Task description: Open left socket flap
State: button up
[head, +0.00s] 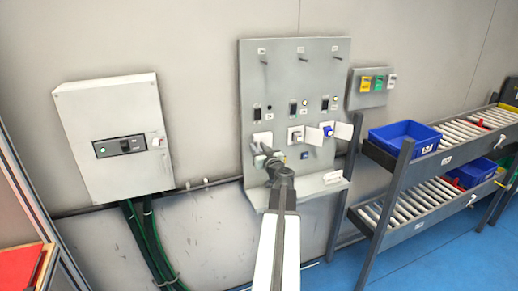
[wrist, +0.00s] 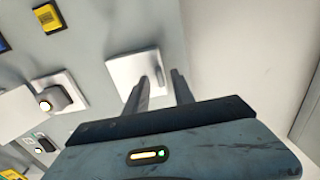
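The left socket flap (head: 262,138) is a white square cover on the grey panel, and it looks shut. In the wrist view the flap (wrist: 125,72) lies just beyond my fingers, with a raised strip along its right edge. My gripper (head: 262,156) is in front of the lower part of the left socket in the head view. In the wrist view my gripper (wrist: 160,77) has its two fingers apart with nothing between them. The left fingertip overlaps the flap and the right one is beyond its right edge. I cannot tell whether they touch.
The middle socket (head: 295,135) and the right socket (head: 328,131) have flaps standing open. A white switch box (head: 115,160) hangs at the left. A roller rack with a blue bin (head: 400,138) stands at the right. A small shelf juts from the panel's bottom.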

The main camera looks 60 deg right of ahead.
grip_shut()
dwell(1.3)
